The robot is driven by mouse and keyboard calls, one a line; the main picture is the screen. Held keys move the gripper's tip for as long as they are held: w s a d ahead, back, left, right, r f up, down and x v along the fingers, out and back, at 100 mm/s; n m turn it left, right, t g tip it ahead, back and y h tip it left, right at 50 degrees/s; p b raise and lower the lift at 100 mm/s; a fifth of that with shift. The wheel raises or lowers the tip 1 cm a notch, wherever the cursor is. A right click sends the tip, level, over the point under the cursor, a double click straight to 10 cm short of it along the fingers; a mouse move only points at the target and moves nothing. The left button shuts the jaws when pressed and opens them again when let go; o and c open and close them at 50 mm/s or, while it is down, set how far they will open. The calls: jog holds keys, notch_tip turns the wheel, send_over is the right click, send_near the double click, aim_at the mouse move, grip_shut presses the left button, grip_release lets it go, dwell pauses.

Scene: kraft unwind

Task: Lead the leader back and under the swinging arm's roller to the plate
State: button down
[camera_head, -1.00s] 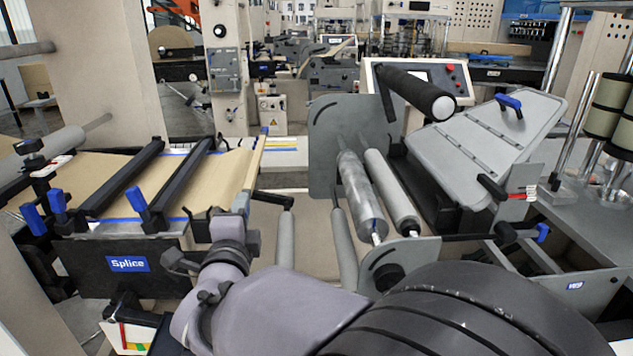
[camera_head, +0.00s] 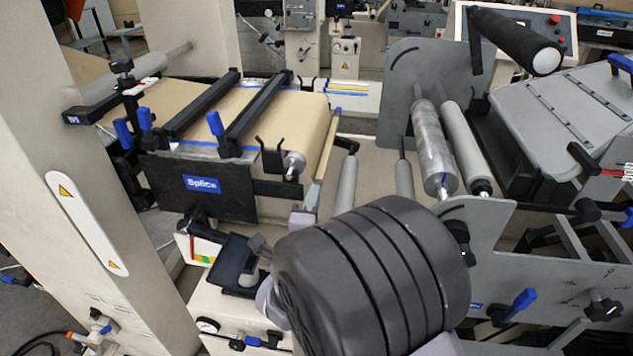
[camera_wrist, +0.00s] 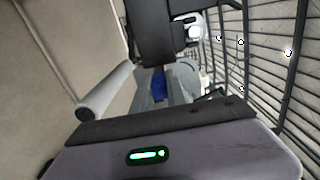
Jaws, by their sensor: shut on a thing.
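The leader is seen as a pale wooden batten (camera_head: 329,145) at the right edge of the kraft web (camera_head: 282,115) in the head view. My gripper (camera_head: 308,205) is shut at its near end, partly hidden by my dark arm. The jaws do not show clearly in the wrist view. Grey rollers (camera_head: 346,184) and (camera_head: 403,178) stand right of the batten. A shiny metal roller (camera_head: 434,150) lies farther right, beside a grey side plate (camera_head: 397,88). I cannot tell which roller is the swinging arm's.
The splice table's black front (camera_head: 188,186) with its blue label is at left, with blue-handled clamps (camera_head: 214,124) above. A black roller (camera_head: 515,40) overhangs at upper right. A grey frame plate (camera_head: 520,255) stands at right. The wrist view shows a grey roller (camera_wrist: 104,91) close by.

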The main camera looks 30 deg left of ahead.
notch_tip(320, 180, down, 8)
dwell(0.4)
notch_tip(320, 180, down, 14)
jog(key=shift+f, duration=0.25)
dwell(0.4)
jog(key=shift+w+d+f, duration=0.3)
jog(key=shift+d+f, duration=0.5)
jog(key=shift+d, duration=0.15)
